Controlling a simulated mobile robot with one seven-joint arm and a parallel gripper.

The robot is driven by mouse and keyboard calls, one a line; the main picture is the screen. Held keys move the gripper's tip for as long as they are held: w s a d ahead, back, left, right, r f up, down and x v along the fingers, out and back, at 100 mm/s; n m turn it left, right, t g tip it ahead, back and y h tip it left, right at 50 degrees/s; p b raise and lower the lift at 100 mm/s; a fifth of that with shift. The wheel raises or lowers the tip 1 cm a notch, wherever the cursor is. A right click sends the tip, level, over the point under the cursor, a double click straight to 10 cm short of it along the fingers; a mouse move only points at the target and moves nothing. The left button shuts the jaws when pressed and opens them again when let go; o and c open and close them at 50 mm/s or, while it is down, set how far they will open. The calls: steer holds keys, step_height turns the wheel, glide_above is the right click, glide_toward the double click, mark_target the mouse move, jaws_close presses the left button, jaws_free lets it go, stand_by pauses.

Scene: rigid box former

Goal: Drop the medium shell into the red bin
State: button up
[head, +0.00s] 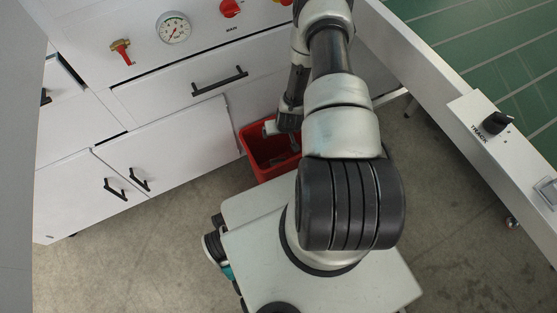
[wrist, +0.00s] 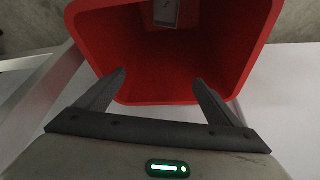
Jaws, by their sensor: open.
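The red bin (head: 259,147) stands on the floor against the white cabinet in the head view, partly hidden by my arm. In the wrist view the bin (wrist: 105,52) fills the upper middle, seen from above into its dark red inside. My gripper (wrist: 160,82) is open over the bin's near rim, with nothing between its fingers. A small light grey piece (wrist: 167,13) with a dark mark lies inside the bin at the top of the wrist view; it could be the medium shell, but I cannot tell for certain.
The white cabinet (head: 175,145) with black handles is behind and left of the bin. A table with a green top (head: 515,75) and a knob marked TRACK (head: 496,122) is at the right. Grey floor (head: 130,260) is clear at the lower left.

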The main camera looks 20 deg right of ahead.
steer(key=p+v, duration=0.4)
steer(key=v, duration=1.3)
steer(key=shift+s+p, duration=0.2)
steer(key=shift+p, duration=0.15)
steer(key=shift+w+r, duration=0.1)
steer(key=w+a+r+n+t, duration=0.1)
steer(key=w+a+r, duration=0.15)
steer(key=r, duration=1.05)
steer(key=w+a+r+n, duration=0.1)
steer(key=w+r, duration=0.3)
steer(key=r, duration=0.9)
steer(key=s+a+r+y, duration=0.1)
steer(key=s+a+r, duration=0.3)
steer(key=s+r, duration=0.6)
steer(key=s+a+r, duration=0.4)
steer(key=s+r, duration=0.4)
steer(key=r, duration=0.5)
step_height(320, 180, up, 21)
steer(key=p, duration=2)
steer(key=shift+s+f+n+p, duration=0.15)
steer(key=shift+s+n+p, duration=0.15)
steer(key=shift+p, duration=0.1)
